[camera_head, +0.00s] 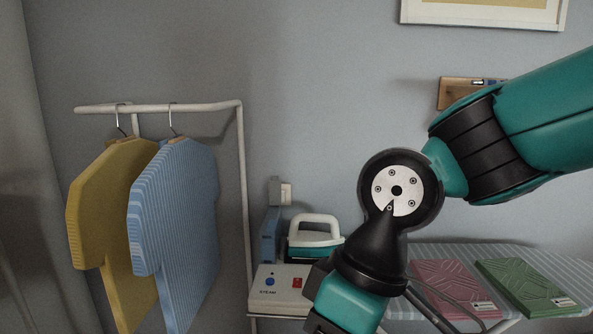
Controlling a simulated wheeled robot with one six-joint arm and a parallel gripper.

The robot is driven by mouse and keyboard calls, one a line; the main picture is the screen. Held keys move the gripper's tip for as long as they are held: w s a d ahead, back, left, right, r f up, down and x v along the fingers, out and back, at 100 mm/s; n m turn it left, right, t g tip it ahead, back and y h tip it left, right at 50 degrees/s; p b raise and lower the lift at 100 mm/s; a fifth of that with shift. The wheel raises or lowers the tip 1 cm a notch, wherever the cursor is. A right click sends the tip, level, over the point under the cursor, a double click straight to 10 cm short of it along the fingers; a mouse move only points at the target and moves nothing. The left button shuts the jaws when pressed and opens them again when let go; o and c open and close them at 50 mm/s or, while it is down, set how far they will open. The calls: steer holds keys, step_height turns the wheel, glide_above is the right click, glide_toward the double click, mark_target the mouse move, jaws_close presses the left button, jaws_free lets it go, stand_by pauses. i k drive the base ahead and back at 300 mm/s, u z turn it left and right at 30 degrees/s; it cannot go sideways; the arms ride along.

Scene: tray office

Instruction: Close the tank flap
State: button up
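A white steam station (281,288) with a blue knob, a red switch and the label STEAM stands low in the middle. A blue upright part (270,238), which looks like its water tank, rises at its back left. A grey piece (276,191) stands up above that part; it may be the raised tank flap, but I cannot tell for sure. My gripper (322,300) is at the bottom edge, right of the station's front in the picture. Only dark parts beside my teal wrist show, and its fingertips are hidden or cut off.
An iron (316,237) with a white handle sits behind the station. A rack (240,180) with yellow and blue shirts (175,225) stands left. A wall socket (286,194) is behind.

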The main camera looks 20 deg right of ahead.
mark_target(274, 185)
steer(key=z, duration=0.1)
steer(key=i, duration=1.1)
steer(key=u, duration=0.3)
